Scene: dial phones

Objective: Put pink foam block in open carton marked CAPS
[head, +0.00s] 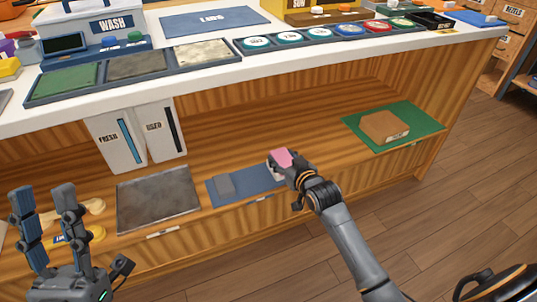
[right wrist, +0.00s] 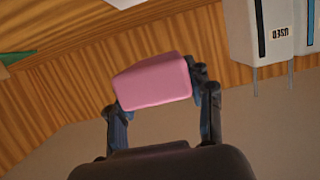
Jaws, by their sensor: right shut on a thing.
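The pink foam block (head: 281,157) is in my right gripper (head: 287,166), above the right end of a blue mat on the lower shelf. In the right wrist view the pink foam block (right wrist: 153,82) sits between the two fingers of my right gripper (right wrist: 158,92), with a finger against each side. My left gripper (head: 45,205) is at the lower left, fingers apart and empty. I cannot make out a carton marked CAPS in either view.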

